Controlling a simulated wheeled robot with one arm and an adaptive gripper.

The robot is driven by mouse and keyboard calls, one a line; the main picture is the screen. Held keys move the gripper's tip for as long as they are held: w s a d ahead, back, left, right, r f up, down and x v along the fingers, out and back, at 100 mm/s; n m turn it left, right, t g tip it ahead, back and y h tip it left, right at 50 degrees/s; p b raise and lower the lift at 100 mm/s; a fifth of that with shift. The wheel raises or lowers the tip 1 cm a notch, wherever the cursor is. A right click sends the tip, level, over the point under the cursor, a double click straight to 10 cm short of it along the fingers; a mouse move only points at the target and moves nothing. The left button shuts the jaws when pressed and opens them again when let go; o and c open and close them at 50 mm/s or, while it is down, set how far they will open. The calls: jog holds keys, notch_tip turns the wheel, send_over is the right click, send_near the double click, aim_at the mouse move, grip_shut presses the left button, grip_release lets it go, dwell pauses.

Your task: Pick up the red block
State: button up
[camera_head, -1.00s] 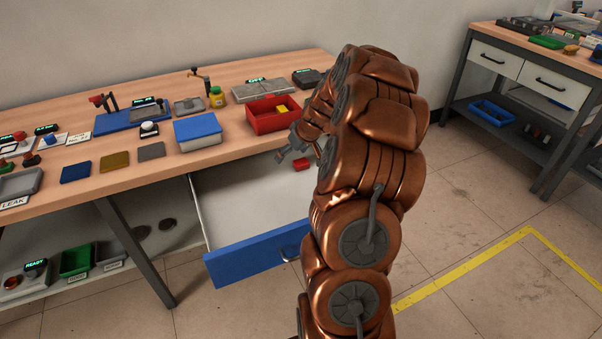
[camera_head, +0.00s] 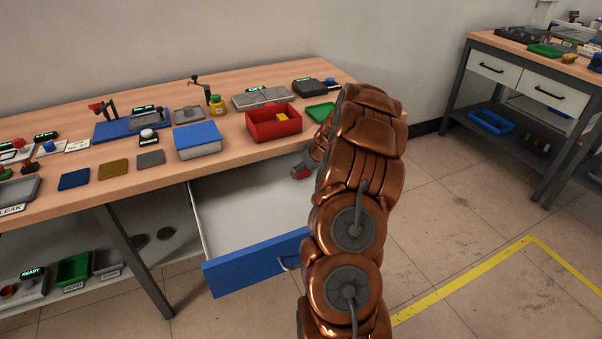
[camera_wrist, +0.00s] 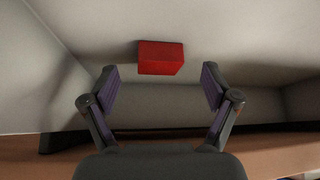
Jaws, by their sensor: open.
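The red block (camera_wrist: 161,57) lies on the pale floor of the open drawer. In the head view the red block (camera_head: 300,173) shows only in part, beside my gripper (camera_head: 306,170), which is largely hidden behind my arm. In the wrist view my gripper (camera_wrist: 158,88) is open and empty. The block is just beyond the fingertips, roughly centred between them and apart from both fingers.
The drawer (camera_head: 232,215) is pulled out below the workbench, with a blue front (camera_head: 255,263). On the bench above stand a red bin (camera_head: 262,126) and a blue-lidded box (camera_head: 197,146). The drawer's left part is clear.

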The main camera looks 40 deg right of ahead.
jog(key=shift+x, duration=1.25)
jog(key=shift+c, duration=0.2)
jog(key=c, duration=1.3)
